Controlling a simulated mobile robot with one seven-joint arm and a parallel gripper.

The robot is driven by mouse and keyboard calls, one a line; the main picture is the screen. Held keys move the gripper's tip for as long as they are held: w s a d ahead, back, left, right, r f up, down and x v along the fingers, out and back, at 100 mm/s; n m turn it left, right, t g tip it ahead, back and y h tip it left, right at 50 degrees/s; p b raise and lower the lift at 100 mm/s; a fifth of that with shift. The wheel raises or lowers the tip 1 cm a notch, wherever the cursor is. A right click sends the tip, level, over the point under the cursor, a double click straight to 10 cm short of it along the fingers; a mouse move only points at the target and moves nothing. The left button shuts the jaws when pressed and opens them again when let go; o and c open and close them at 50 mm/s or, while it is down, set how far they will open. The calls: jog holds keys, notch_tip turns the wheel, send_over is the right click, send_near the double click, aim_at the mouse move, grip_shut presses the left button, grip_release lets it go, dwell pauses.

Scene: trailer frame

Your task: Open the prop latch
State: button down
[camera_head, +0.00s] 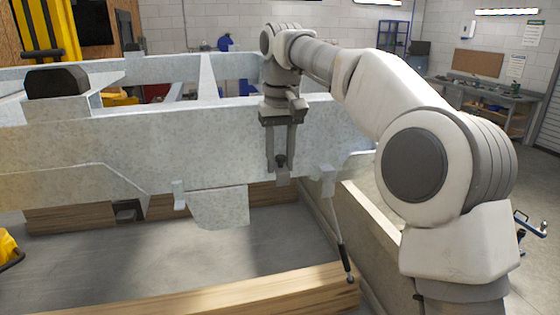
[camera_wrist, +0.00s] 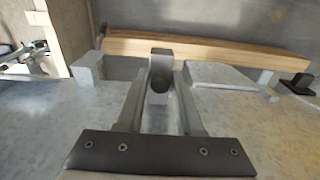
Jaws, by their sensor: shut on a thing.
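The galvanised trailer frame (camera_head: 120,140) runs across the head view. My gripper (camera_head: 281,168) points down at its near face, close to the right end. It is shut on a small grey piece with a dark end (camera_head: 281,160), which I take to be the prop latch. In the wrist view my gripper's fingers (camera_wrist: 160,108) lie either side of this upright grey latch (camera_wrist: 161,62), which has a dark rounded part. The fingers hide part of it. A thin prop rod (camera_head: 340,235) with a dark tip hangs at a slant from a bracket (camera_head: 325,176) right of my gripper.
A hanging plate (camera_head: 222,208) and a small tab (camera_head: 179,195) stick out left of my gripper. A wooden beam (camera_head: 250,295) lies on the floor in front. A low pale wall (camera_head: 368,235) stands to the right. Clear floor lies below the frame.

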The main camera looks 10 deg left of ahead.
jog(key=shift+w+r, duration=0.1)
jog(key=shift+r, duration=0.15)
dwell(0.3)
jog(key=c, duration=0.7)
grip_release()
jog(key=shift+f, duration=0.1)
notch_tip(320, 180, up, 4)
jog(key=shift+r, duration=0.15)
jog(key=s+d+r, duration=0.1)
jog(key=d+r, duration=0.5)
jog(key=d, duration=0.5)
jog(key=shift+s+d+r, duration=0.2)
jog(key=shift+s+r, duration=0.1)
jog(key=shift+s, duration=0.05)
jog(key=shift+d, duration=0.1)
